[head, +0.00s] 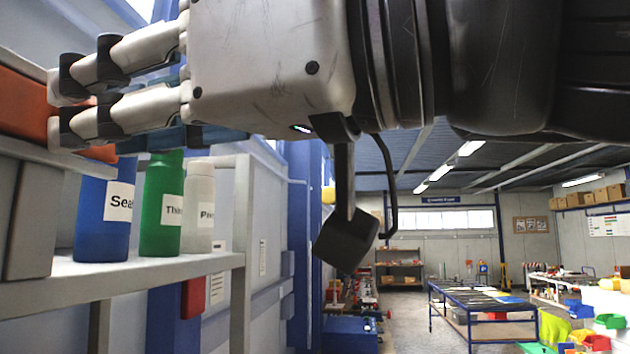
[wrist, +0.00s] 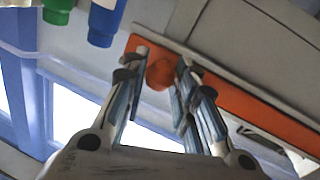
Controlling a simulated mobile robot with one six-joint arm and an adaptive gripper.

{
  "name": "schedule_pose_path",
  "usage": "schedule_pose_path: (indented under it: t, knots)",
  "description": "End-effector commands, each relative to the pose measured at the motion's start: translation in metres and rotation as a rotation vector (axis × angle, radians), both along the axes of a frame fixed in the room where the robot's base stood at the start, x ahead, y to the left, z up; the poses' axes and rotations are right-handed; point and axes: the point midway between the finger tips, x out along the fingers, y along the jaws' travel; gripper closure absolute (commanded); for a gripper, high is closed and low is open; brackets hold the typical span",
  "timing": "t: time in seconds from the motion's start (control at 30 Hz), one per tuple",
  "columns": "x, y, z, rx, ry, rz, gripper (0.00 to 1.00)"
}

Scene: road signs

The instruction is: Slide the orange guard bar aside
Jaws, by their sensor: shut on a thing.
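The orange guard bar (wrist: 270,120) runs diagonally across the wrist view, along a grey panel. A round orange knob (wrist: 160,75) stands out from it near its left end. My gripper (wrist: 163,62) has its fingers on either side of the knob and is shut on it. In the head view, the bar (head: 22,106) shows at the far left edge, mostly cut off by the frame. My gripper (head: 62,104) reaches left to it there, its fingertips hiding the knob's contact area.
A blue bottle (head: 103,225), a green bottle (head: 161,225) and a pale bottle (head: 199,225) stand on a grey shelf (head: 130,275) just below my gripper. A shelf post (head: 243,230) stands right of them. A blue table (head: 485,310) stands farther back in the hall.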

Motion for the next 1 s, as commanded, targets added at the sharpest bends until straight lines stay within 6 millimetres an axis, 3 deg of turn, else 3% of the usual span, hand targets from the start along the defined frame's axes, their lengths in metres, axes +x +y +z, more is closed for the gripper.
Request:
schedule_pose_path:
  t: [0.2,0.23,0.53,0.87,1.0]
  knots:
    - [-0.002,0.001,-0.001,-0.004,0.002,0.007,1.0]
    - [-0.002,0.001,-0.001,-0.004,0.002,0.007,0.73]
    - [-0.001,0.0,-0.001,-0.002,0.001,0.006,0.53]
    - [0.0,0.0,0.0,-0.001,0.001,0.003,0.53]
    - [0.01,-0.001,0.0,-0.001,0.003,0.001,0.53]
